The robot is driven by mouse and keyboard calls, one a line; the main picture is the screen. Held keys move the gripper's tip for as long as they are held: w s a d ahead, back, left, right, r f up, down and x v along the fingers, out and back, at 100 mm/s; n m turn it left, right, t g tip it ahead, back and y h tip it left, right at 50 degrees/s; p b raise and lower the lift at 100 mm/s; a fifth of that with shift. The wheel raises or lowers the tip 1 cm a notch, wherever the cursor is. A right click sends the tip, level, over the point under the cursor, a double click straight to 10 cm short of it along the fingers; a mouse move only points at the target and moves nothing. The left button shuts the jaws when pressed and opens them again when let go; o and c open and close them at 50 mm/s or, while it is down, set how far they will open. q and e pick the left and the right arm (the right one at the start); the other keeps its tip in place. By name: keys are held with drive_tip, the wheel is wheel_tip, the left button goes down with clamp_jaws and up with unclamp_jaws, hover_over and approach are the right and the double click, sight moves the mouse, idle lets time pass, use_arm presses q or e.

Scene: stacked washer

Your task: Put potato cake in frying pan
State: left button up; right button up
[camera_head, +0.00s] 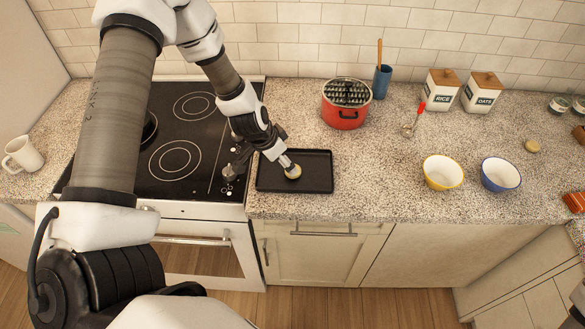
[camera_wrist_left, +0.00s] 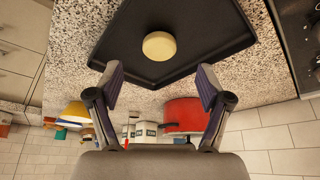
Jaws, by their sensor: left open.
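The potato cake (camera_head: 293,172) is a small, pale yellow round disc lying on a black tray (camera_head: 320,184) on the counter right of the stove. My left gripper (camera_head: 261,169) is over the tray's left side, with one finger close to the cake. In the left wrist view, the cake (camera_wrist_left: 159,45) lies on the tray beyond the two spread fingertips (camera_wrist_left: 158,88), with nothing between them. A dark round edge (camera_head: 149,128) shows on the stove beside my left arm; it may be the frying pan, mostly hidden.
A red pot (camera_head: 346,115) stands behind the tray, near a blue utensil holder (camera_head: 382,82). Yellow (camera_head: 443,173) and blue (camera_head: 500,174) bowls stand to the right. The black stovetop (camera_head: 198,165) is left of the tray. The counter between tray and bowls is clear.

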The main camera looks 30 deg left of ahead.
sight(297, 167)
use_arm(q)
drive_tip(key=b+x, duration=0.4)
drive_tip(key=x, duration=0.2)
drive_tip(key=shift+w+f, duration=0.2)
drive_tip(key=shift+w, duration=0.1)
drive_tip(key=shift+d+r, duration=0.15)
drive_tip(key=shift+r, duration=0.05)
drive_tip(key=shift+s, duration=0.1)
drive_tip(key=c, duration=1.3)
use_arm(e)
drive_tip(key=f, duration=0.4)
drive_tip(key=shift+w+f, duration=0.2)
drive_tip(key=shift+f, duration=0.2)
use_arm(q)
drive_tip(key=shift+r, duration=0.15)
